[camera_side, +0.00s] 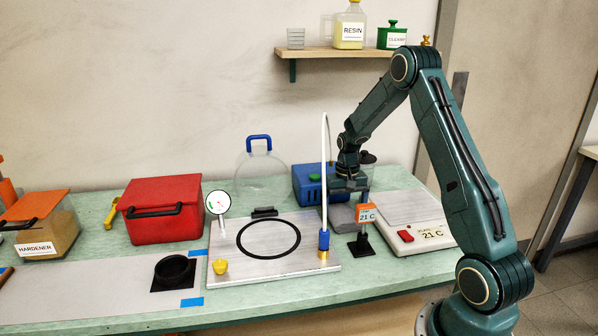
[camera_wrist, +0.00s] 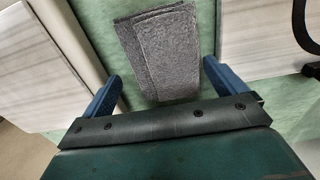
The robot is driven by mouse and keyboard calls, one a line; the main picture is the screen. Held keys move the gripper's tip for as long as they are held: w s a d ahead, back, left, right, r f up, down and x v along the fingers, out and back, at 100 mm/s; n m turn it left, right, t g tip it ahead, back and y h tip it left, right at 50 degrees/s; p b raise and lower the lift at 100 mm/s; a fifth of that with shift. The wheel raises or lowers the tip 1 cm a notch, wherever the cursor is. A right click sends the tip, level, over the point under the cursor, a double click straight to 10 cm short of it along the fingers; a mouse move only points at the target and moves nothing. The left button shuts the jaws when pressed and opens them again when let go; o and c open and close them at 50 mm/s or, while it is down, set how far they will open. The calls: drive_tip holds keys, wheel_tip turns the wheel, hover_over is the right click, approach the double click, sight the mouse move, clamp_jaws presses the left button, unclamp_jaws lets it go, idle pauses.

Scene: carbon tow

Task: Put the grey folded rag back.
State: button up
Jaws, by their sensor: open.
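The grey folded rag (camera_wrist: 158,50) lies flat on the green table in the wrist view, in the strip between two pale surfaces.
A metal plate with a black ring (camera_side: 225,262) and an upright white tube (camera_side: 325,180) stand left of my gripper.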

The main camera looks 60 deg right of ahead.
sight(344, 211)
wheel_tip(344, 211, up, 11)
idle(0.5)
drive_tip(key=shift+f, duration=0.1)
idle(0.3)
drive_tip(key=s+a+r+n+t, duration=0.1)
drive_tip(key=s+a+r+n, duration=0.15)
drive_tip(key=a+r, duration=0.5)
drive_tip(key=s+a+r+n+t, duration=0.2)
drive_tip(key=s+a+r, duration=0.25)
drive_tip(key=a, duration=0.55)
drive_tip(key=s+a+r+n+t, duration=0.1)
drive_tip(key=s+a+n, duration=0.3)
drive_tip(key=s+a, duration=0.7)
drive_tip(key=shift+s+r+t, duration=0.3)
drive_tip(key=shift+s+t, duration=0.6)
drive_tip(key=shift+s, duration=0.15)
